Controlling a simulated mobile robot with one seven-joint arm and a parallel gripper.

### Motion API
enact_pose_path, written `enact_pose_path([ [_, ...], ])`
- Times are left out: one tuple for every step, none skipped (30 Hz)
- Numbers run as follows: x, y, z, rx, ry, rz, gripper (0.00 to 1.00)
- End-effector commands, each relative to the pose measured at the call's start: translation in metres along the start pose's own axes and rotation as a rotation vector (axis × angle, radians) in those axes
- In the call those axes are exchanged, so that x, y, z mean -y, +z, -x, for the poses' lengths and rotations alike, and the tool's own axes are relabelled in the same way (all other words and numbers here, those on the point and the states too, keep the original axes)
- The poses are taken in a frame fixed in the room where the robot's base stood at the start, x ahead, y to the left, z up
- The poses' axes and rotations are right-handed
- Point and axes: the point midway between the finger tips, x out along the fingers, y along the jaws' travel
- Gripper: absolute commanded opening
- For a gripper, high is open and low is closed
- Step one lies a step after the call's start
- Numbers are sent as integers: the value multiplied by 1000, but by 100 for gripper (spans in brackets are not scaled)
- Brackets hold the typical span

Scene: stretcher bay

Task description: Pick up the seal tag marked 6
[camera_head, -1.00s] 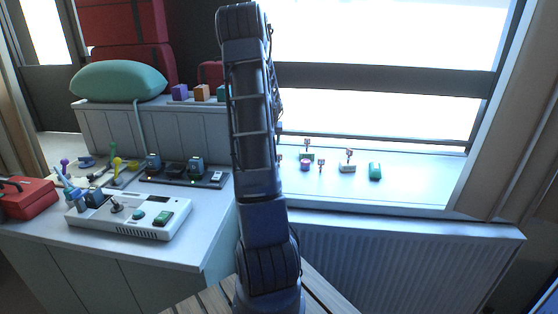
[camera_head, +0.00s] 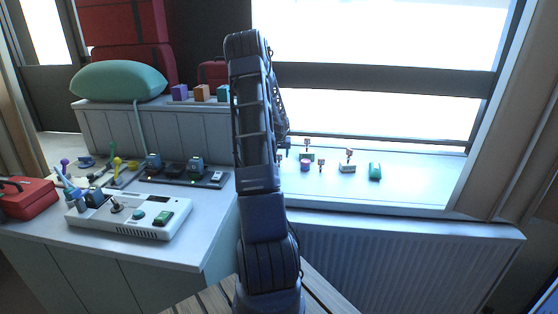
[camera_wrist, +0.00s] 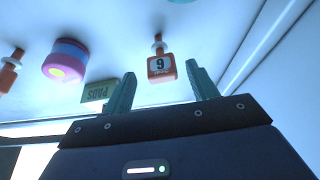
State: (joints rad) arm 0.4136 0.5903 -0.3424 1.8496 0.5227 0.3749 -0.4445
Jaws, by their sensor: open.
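Nothing is held, and no finger clearly touches the tag. In the head view my arm hides this tag and most of the gripper. Another orange tag (camera_wrist: 9,72) is at the wrist view's left; its mark is not readable.
A purple-and-pink roll (camera_wrist: 65,62) and a green PADS box (camera_wrist: 98,92) lie close to the left finger. A cluttered counter (camera_head: 60,232) is left.

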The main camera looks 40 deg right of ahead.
Motion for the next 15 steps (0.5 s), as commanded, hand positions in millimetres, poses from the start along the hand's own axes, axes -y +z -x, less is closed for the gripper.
enact_pose_path([
  [0,1,-4,1,0,1,58],
  [0,1,-6,2,0,1,58],
  [1,2,-10,3,1,1,58],
  [1,3,-14,3,0,0,58],
  [2,3,-18,3,0,-1,58],
  [2,4,-23,4,0,0,58],
  [3,5,-28,4,0,1,58],
  [3,5,-32,3,0,1,58],
  [3,4,-37,2,0,0,58],
  [3,4,-40,1,0,0,58],
  [3,4,-44,2,0,0,58],
  [3,4,-47,2,0,1,58],
  [3,4,-48,1,0,1,58],
  [3,4,-49,1,-1,1,58],
  [3,4,-49,1,-1,1,58],
])
